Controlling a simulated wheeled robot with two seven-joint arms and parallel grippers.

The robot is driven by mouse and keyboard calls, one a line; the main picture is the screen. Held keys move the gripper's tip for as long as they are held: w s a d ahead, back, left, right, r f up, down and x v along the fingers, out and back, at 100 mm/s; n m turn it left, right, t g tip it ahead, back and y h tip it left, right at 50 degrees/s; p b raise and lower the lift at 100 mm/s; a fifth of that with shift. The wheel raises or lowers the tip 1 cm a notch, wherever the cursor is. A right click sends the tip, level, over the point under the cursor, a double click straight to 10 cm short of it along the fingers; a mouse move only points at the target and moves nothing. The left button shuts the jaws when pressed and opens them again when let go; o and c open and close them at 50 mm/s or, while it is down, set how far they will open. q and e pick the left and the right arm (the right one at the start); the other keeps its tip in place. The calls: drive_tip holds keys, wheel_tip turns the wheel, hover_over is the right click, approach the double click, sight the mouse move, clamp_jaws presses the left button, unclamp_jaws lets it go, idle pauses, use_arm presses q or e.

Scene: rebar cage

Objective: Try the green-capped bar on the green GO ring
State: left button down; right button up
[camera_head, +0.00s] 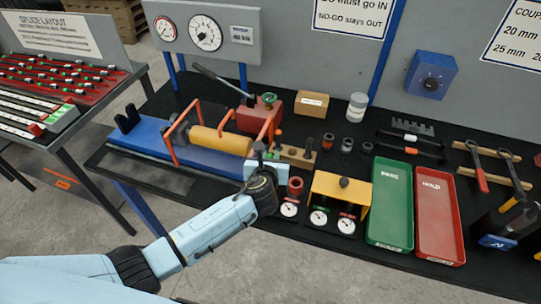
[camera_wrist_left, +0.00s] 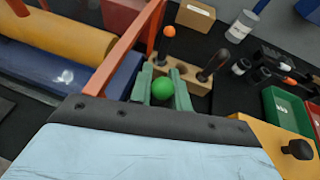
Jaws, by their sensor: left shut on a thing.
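My left gripper (camera_head: 266,160) reaches over the bench at the near end of a wooden block (camera_head: 298,156). In the left wrist view its green-looking fingers (camera_wrist_left: 162,92) are shut on the green-capped bar, whose round green cap (camera_wrist_left: 162,88) shows between them. The bar's shaft is hidden below the cap. The wooden block (camera_wrist_left: 197,99) lies just beyond the fingers; I cannot tell if the bar is still in it. An orange-capped bar (camera_wrist_left: 169,31) and a dark handle (camera_wrist_left: 215,63) stand there. I cannot pick out a green GO ring.
Small dark cylinders (camera_head: 347,144) stand right of the block. A yellow gauge box (camera_head: 341,187), green tray (camera_head: 391,205) and red tray (camera_head: 439,215) lie further right. An orange-framed machine with a yellow cylinder (camera_head: 220,140) stands close on the left.

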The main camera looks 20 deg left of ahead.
use_arm(q)
drive_tip(key=shift+f, duration=0.25)
drive_tip(key=c, duration=1.2)
unclamp_jaws()
drive_tip(key=shift+c, duration=0.2)
drive_tip(key=shift+f, duration=0.1)
drive_tip(key=shift+s, duration=0.1)
drive_tip(key=v, duration=1.3)
drive_tip(key=shift+p, duration=0.4)
drive_tip(key=shift+s+d, duration=0.1)
